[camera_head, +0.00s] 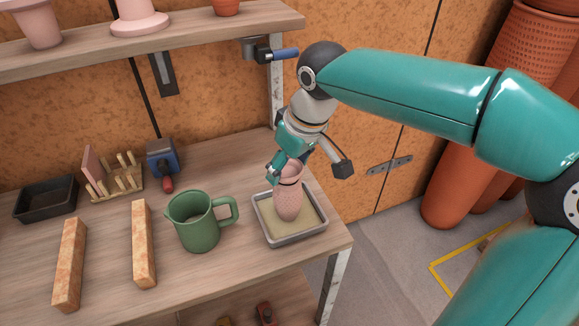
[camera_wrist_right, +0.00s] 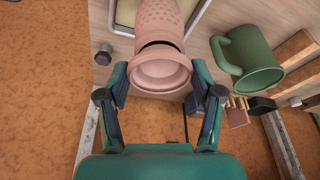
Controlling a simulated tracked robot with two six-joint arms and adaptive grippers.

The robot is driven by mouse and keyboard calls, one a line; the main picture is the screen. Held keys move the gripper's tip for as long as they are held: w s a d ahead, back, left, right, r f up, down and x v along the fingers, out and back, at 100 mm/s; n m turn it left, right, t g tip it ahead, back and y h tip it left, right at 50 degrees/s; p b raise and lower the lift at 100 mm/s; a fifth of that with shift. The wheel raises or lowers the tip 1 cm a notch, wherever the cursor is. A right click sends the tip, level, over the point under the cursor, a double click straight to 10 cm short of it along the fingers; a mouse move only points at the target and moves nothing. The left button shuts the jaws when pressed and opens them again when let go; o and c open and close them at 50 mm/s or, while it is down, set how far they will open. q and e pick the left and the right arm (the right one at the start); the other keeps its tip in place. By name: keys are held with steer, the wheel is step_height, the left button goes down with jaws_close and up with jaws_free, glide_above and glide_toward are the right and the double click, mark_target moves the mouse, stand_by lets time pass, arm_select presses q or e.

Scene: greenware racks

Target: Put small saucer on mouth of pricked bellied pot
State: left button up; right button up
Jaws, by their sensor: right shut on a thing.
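The pricked bellied pot (camera_head: 289,203) is pink and dotted. It stands upright in a grey tray (camera_head: 262,231) with a sandy fill, near the right end of the bench. The small saucer (camera_wrist_right: 160,73) is pink and round, seen in the right wrist view between the fingers. My right gripper (camera_wrist_right: 160,88) is shut on it at the pot's top. A dark crescent shows between saucer and pot (camera_wrist_right: 158,20); I cannot tell whether they touch. In the head view my right gripper (camera_head: 286,166) partly hides the saucer. My left gripper is not in view.
A green jug (camera_head: 197,222) stands just left of the tray. Two speckled bars (camera_head: 143,245), a black tray (camera_head: 45,200) and a peg rack (camera_head: 122,184) with a pink slab lie further left. A shelf (camera_head: 180,42) with pots overhangs the bench.

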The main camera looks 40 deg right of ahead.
steer(key=shift+f, duration=0.25)
steer(key=o, duration=1.1)
steer(key=shift+f, duration=0.1)
steer(key=shift+o, duration=0.2)
steer(key=shift+r, duration=0.3)
steer(key=p+v, duration=0.1)
steer(key=v, duration=1)
steer(key=shift+s+r+p, duration=0.2)
steer(key=shift+r+p, duration=0.15)
steer(key=shift+p, duration=0.05)
